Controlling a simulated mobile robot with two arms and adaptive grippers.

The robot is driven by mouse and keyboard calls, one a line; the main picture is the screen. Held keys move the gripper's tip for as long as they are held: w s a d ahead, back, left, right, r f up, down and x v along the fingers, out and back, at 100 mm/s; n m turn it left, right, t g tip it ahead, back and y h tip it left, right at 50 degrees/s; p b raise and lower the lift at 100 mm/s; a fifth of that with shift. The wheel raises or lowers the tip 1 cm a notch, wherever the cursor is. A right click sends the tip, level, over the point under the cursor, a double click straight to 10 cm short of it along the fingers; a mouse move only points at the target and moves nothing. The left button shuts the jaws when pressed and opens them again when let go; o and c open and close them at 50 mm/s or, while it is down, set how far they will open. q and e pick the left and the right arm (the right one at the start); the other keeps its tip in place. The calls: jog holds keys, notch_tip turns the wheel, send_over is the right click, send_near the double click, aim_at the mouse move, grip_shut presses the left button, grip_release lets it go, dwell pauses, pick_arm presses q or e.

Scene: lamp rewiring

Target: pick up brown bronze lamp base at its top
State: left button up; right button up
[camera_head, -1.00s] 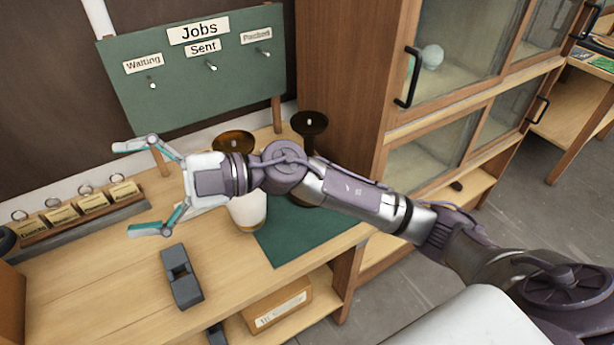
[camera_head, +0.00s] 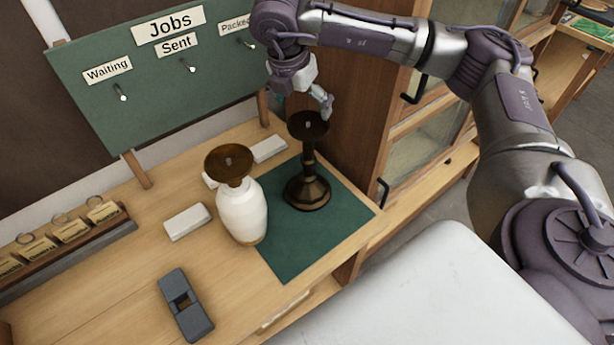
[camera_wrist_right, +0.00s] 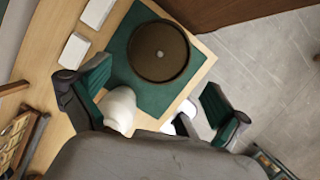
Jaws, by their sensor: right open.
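The brown bronze lamp base (camera_head: 309,187) stands upright on a green mat (camera_head: 285,248), with a wide dark dish at its top. In the right wrist view the dish of the bronze lamp base (camera_wrist_right: 158,50) shows from above, ahead of the fingers. My right gripper (camera_head: 306,104) points down just above and behind the dish. In the wrist view its fingers (camera_wrist_right: 150,97) are spread wide and hold nothing. Whether a finger touches the dish cannot be told. My left gripper is not in view.
A white lamp base (camera_head: 241,212) with a brown dish stands close left of the bronze one. White blocks (camera_head: 187,222), a dark grey block (camera_head: 185,305) and a tag rack lie further left. A green Jobs board (camera_head: 150,85) stands behind; a wooden cabinet rises at right.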

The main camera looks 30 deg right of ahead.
aim_at(307, 122)
jog(key=p+x, duration=0.1)
jog(key=x, duration=0.2)
jog(key=shift+f, duration=0.15)
jog(key=p+x, duration=0.3)
jog(key=x, duration=0.1)
jog(key=shift+w+d+f, duration=0.1)
jog(key=shift+d+f, duration=0.05)
jog(key=shift+d, duration=0.05)
jog(key=shift+f, duration=0.3)
jog(key=c, duration=1.4)
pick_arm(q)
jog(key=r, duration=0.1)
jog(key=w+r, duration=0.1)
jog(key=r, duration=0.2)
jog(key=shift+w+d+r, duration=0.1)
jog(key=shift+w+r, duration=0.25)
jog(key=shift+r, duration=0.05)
pick_arm(e)
jog(key=shift+w+r, duration=0.1)
jog(key=shift+w, duration=0.1)
jog(key=shift+c, duration=0.2)
